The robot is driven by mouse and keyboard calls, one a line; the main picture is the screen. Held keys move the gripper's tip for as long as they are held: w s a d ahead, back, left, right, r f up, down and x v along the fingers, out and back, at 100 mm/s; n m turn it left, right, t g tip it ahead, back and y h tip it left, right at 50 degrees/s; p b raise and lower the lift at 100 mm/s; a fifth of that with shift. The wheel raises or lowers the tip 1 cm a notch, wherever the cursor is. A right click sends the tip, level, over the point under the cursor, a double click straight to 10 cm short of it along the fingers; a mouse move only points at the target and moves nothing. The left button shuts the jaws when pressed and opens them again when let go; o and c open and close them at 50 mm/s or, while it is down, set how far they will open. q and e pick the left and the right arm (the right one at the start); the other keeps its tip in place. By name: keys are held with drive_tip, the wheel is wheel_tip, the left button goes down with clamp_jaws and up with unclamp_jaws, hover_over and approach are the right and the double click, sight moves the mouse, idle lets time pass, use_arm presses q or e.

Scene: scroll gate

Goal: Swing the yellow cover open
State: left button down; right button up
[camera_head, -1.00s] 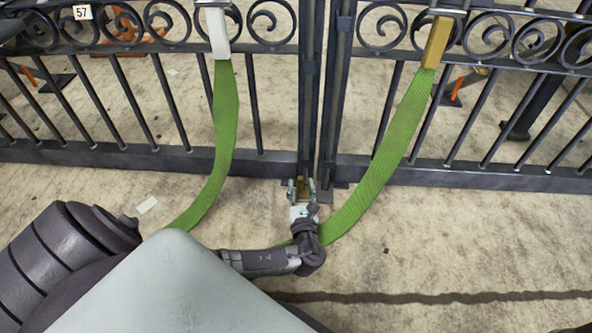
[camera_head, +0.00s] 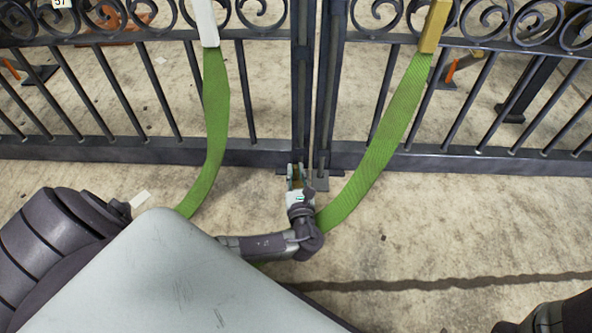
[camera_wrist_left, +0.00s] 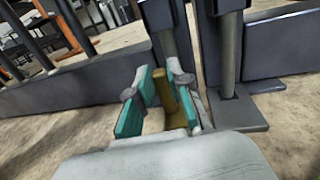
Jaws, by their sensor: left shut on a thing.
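The yellow cover (camera_wrist_left: 172,97) looks like the small brass-yellow piece low at the gate's centre posts; in the left wrist view it stands between my fingers. My left gripper (camera_wrist_left: 160,92) has teal pads on either side of it and is shut on it. In the head view my left gripper (camera_head: 296,174) reaches the foot of the gate, and little of the cover shows there. My right gripper is not in view.
A dark scroll gate (camera_head: 250,158) spans the view. Green straps hang from a white block (camera_head: 207,22) and a yellow block (camera_head: 434,26); the right strap (camera_head: 382,145) passes beside my left wrist. A flat plate (camera_wrist_left: 240,110) lies at a post's foot. The near floor is mostly bare.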

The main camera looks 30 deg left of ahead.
sight(296, 184)
use_arm(q)
drive_tip(key=shift+d+r+n+g+y+p, duration=0.15)
drive_tip(key=shift+n+g+y+p, duration=0.4)
drive_tip(key=shift+n+g+y, duration=0.95)
drive_tip(key=shift+g+y, duration=0.1)
drive_tip(key=shift+g, duration=0.1)
drive_tip(key=c, duration=1.1)
unclamp_jaws()
wheel_tip(296, 184, up, 10)
drive_tip(key=shift+f, duration=0.15)
